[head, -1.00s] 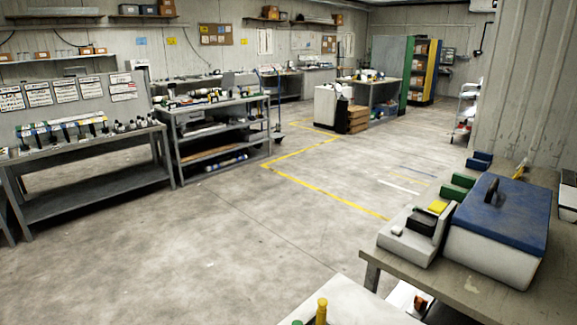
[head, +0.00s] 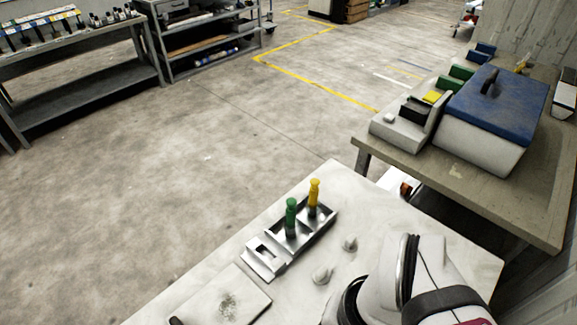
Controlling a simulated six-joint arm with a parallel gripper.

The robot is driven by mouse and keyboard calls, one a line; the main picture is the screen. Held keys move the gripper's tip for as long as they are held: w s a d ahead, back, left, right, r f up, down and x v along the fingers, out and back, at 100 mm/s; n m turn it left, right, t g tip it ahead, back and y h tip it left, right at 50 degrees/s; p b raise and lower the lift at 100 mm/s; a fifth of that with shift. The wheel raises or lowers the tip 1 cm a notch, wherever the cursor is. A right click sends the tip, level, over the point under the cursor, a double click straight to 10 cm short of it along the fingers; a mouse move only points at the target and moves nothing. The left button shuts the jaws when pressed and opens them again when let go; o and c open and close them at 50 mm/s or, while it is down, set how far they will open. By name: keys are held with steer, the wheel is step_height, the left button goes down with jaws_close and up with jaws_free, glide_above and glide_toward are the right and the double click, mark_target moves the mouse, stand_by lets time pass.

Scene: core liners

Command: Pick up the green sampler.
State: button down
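The green sampler (head: 291,216) stands upright in a grey metal rack (head: 262,262) on the white tabletop near me. A yellow sampler (head: 314,193) stands upright in the same rack, just behind it and to the right. The rack's nearer part holds no sampler. Part of my white arm shows at the lower right, apart from the rack. My gripper is not in view.
Two small pale pieces (head: 322,275) lie on the white table (head: 400,215) between the rack and my arm. A flat plate (head: 222,298) lies at the near left. A bench (head: 375,148) with a blue-lidded box (head: 497,103) stands to the right.

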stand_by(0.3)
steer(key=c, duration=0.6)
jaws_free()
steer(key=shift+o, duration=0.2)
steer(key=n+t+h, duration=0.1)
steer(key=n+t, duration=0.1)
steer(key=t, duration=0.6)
glide_toward(291, 213)
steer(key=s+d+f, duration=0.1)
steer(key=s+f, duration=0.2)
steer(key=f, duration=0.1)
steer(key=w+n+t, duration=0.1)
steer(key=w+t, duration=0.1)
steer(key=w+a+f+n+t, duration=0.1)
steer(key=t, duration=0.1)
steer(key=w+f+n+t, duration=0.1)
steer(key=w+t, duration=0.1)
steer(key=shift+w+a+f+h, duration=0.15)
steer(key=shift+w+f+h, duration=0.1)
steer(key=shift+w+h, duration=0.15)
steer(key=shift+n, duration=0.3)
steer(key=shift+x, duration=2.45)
